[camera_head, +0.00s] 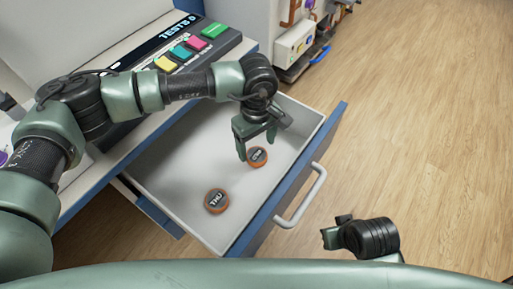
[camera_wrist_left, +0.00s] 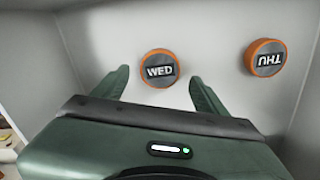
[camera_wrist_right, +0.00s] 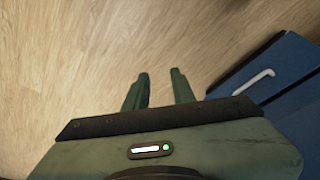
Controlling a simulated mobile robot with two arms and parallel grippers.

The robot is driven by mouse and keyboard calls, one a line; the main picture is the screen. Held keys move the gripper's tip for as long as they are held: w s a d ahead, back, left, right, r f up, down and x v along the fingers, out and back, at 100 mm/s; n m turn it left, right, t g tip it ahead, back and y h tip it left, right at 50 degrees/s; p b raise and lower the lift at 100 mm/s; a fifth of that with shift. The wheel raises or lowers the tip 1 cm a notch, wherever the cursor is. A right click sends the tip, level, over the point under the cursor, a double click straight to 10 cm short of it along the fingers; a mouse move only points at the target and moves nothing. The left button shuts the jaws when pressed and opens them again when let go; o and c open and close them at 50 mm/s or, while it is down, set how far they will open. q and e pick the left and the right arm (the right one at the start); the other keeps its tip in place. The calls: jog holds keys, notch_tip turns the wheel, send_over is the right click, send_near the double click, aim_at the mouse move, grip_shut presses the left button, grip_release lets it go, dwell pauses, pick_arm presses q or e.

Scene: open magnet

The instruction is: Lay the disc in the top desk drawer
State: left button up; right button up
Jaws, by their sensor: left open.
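The desk drawer (camera_head: 165,170) is pulled out, with a light grey inside and a blue front. Two orange-rimmed discs with dark faces lie inside it. The WED disc (camera_head: 257,156) is near the drawer's middle; the THU disc (camera_head: 215,201) is closer to its near end. My left gripper (camera_head: 257,140) is open over the drawer, right at the WED disc. In the left wrist view, the WED disc (camera_wrist_left: 160,68) shows between the open fingertips, not gripped, and the THU disc (camera_wrist_left: 265,57) lies to the right. My right gripper (camera_wrist_right: 160,78) is open and empty above the floor.
The desktop (camera_head: 95,52) holds a dark panel (camera_head: 170,55) with coloured buttons and a "TESTS" display. The drawer has a pale handle (camera_head: 301,198) on its blue front. Wooden floor (camera_head: 420,130) lies clear to the right. Equipment (camera_head: 294,42) stands at the back.

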aim_at(257, 154)
pick_arm(q)
notch_tip(257, 154, up, 9)
jog(key=shift+p, duration=0.4)
pick_arm(e)
jog(key=x, duration=0.3)
jog(key=shift+s+f, duration=0.2)
